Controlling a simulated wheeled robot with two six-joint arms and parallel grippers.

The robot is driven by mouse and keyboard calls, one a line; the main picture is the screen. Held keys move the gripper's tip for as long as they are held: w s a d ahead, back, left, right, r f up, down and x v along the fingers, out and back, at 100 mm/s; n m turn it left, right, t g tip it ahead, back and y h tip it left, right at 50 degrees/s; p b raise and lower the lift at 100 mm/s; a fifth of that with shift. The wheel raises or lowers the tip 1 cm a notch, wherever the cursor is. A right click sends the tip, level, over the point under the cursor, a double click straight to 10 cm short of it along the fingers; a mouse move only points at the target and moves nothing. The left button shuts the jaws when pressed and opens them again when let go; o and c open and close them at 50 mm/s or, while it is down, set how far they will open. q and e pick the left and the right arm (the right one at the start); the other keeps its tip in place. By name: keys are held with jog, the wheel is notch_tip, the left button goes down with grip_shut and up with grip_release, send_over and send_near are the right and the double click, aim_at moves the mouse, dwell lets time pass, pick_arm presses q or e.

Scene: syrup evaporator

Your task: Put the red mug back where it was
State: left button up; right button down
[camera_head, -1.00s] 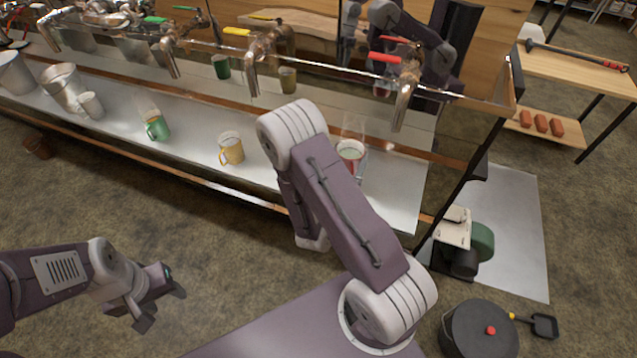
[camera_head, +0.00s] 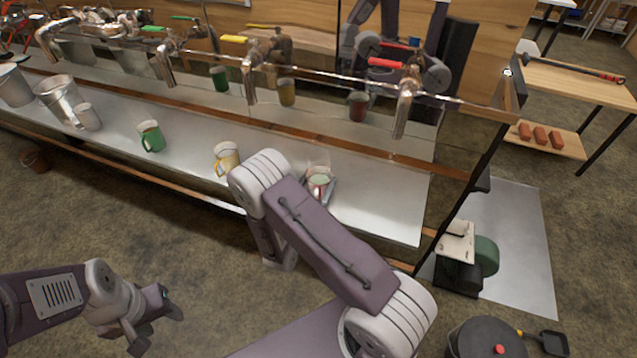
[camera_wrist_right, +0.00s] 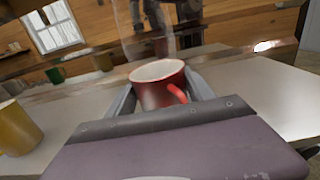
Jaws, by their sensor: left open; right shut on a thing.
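The red mug (camera_head: 318,186) is upright over the front part of the metal counter, left of and nearer than the red-handled tap (camera_head: 405,98). My right gripper (camera_head: 325,187) is shut around it, and my own forearm hides part of the grip. In the right wrist view the red mug (camera_wrist_right: 156,90) sits between the two fingers, its handle turned toward the palm. Faint steam rises above it. I cannot tell whether its base touches the counter. My left gripper (camera_head: 158,327) is open and empty over the floor at lower left.
A yellow mug (camera_head: 226,159) and a green mug (camera_head: 151,136) stand on the counter (camera_head: 390,205) to the left, with metal pails (camera_head: 60,97) beyond. Taps overhang the counter's back. Bare counter lies right of the red mug. A black pot (camera_head: 484,340) is at lower right.

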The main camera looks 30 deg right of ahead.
jog(key=shift+f, duration=0.15)
jog(key=shift+c, duration=1.9)
grip_release()
